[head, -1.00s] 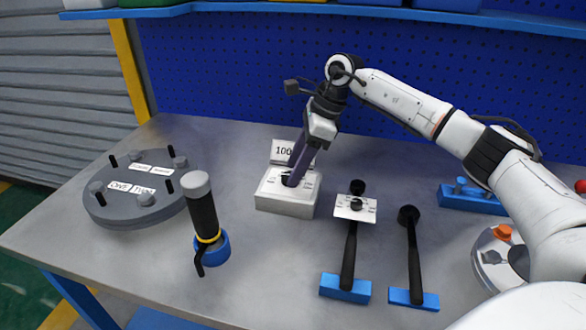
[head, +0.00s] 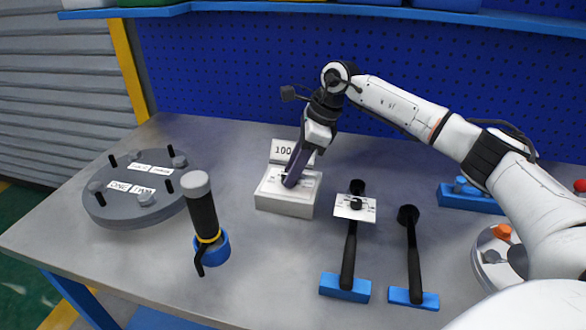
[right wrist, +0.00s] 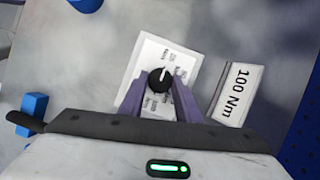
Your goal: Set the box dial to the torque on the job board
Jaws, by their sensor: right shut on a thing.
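The white dial box (head: 286,204) stands on the bench, with a label plate on top. Its round black knob (right wrist: 160,79) shows in the right wrist view, with a white pointer mark toward the upper edge of the picture, slightly right. Printed values around it are too small to read surely. My left gripper is not in view.
A grey flanged disc (head: 135,195) with bolts and labels lies at left. A black-handled tool (head: 203,218) stands in a blue ring nearby. Two black wrenches (head: 349,250) (head: 414,254) rest in blue holders right of the box. The blue pegboard (head: 230,65) rises behind.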

